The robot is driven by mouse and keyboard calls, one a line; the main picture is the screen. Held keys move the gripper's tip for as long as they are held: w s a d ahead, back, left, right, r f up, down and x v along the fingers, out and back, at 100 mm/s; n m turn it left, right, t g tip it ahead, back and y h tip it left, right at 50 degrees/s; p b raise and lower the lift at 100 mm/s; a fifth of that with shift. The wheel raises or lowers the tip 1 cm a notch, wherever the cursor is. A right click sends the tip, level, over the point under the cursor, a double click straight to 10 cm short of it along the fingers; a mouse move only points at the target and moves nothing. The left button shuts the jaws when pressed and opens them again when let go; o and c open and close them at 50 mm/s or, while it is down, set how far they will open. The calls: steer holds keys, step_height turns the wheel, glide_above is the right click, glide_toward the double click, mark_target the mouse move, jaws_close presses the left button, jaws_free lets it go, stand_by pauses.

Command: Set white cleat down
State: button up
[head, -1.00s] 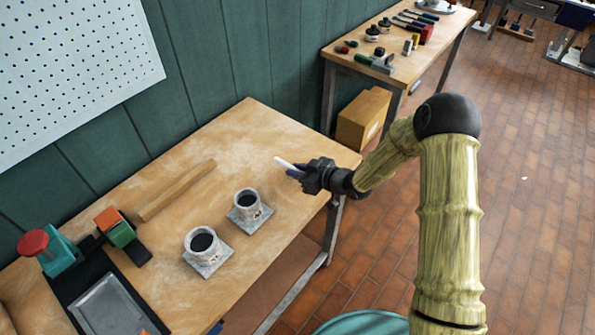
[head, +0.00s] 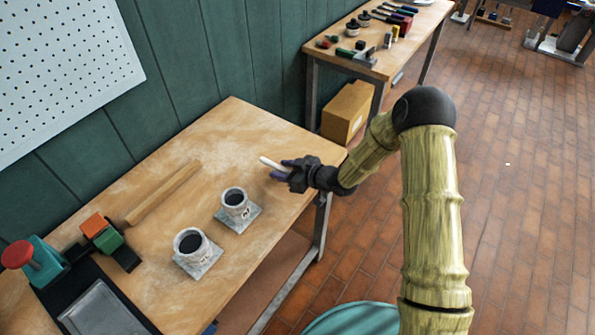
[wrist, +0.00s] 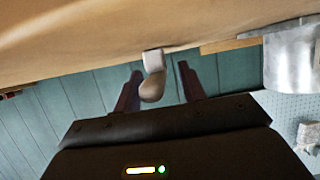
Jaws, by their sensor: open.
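The white cleat (head: 269,163) is a small pale piece at the right part of the wooden workbench (head: 262,128). My gripper (head: 281,168) reaches in from the right, low at the bench top, with its dark purple fingers apart. In the wrist view the cleat (wrist: 152,76) lies between the two fingers (wrist: 158,88), with a gap on each side. Its far end appears to meet the bench top, which fills the top of that view. Whether its whole length rests on the bench is hard to tell.
Two grey cylindrical holders with dark openings (head: 235,199) (head: 190,243) stand on square plates to the left. A wooden bar (head: 162,193) lies behind them. Colored blocks and a tray (head: 95,310) are at the lower left. The bench between holders and gripper is clear.

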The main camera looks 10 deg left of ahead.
steer(key=shift+d+r, duration=0.1)
steer(key=shift+d, duration=0.25)
steer(key=b+v, duration=0.2)
steer(key=v, duration=1.4)
steer(key=shift+s+r, duration=0.35)
steer(key=shift+d, duration=0.15)
